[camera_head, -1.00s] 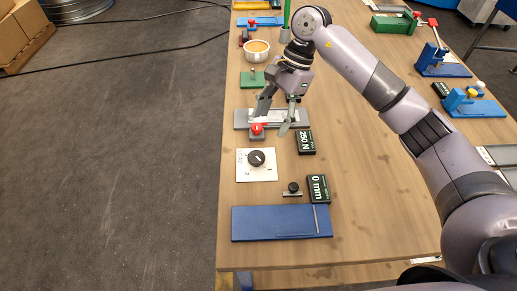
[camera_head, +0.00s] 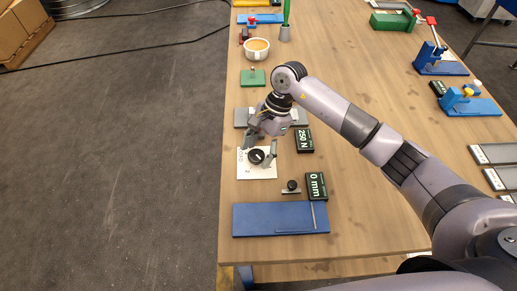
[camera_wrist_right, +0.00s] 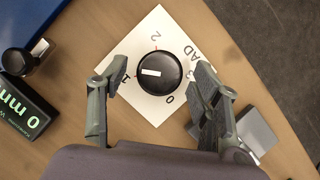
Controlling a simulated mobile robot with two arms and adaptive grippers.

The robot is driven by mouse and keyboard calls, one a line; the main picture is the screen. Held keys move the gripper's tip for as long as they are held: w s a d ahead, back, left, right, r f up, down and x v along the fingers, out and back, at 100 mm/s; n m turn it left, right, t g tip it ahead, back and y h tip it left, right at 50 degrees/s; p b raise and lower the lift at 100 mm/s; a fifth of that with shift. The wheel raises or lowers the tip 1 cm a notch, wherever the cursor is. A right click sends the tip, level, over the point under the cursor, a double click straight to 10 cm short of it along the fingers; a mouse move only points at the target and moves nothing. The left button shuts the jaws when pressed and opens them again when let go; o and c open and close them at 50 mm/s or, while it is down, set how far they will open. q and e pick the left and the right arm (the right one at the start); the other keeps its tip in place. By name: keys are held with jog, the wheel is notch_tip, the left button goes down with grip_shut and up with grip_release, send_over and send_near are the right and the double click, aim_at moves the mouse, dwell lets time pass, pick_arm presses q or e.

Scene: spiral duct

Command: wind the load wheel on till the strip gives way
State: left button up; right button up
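The load wheel is a black knob (camera_head: 257,157) on a white plate (camera_head: 262,174) marked LOAD, 0, 1 and 2. In the right wrist view the knob (camera_wrist_right: 160,72) has its white mark turned toward the 1. My right gripper (camera_head: 259,152) is open, its fingers on opposite sides of the knob with visible gaps to it. Whether the fingertips are level with the knob I cannot tell. A grey rig (camera_head: 241,117) behind is partly hidden by the gripper; I cannot make out the strip. My left gripper is not in view.
A display reading 250 N (camera_head: 304,140) stands right of the plate, and one reading 0 mm (camera_head: 317,186) is nearer. A small black knob (camera_head: 292,186) and a blue plate (camera_head: 270,220) lie in front.

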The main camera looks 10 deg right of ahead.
jog(key=c, duration=1.1)
jog(key=shift+d+f+m+t+b, duration=0.15)
jog(key=shift+m+t+b, duration=0.35)
jog(key=shift+m+b, duration=0.6)
jog(key=m+t+b, duration=0.1)
jog(key=m, duration=0.1)
jog(key=shift+s+m, duration=0.15)
jog(key=shift+m, duration=0.25)
jog(key=m+b, duration=0.1)
jog(key=m, duration=0.1)
jog(key=m+t+b, duration=0.1)
jog(key=shift+s+m+t+b, duration=0.15)
jog(key=shift+m+t+b, duration=0.15)
jog(key=shift+m+b, duration=0.1)
jog(key=shift+m+t+b, duration=0.3)
jog(key=shift+m+b, duration=0.05)
jog(key=shift+m, duration=0.45)
jog(key=shift+r, duration=0.2)
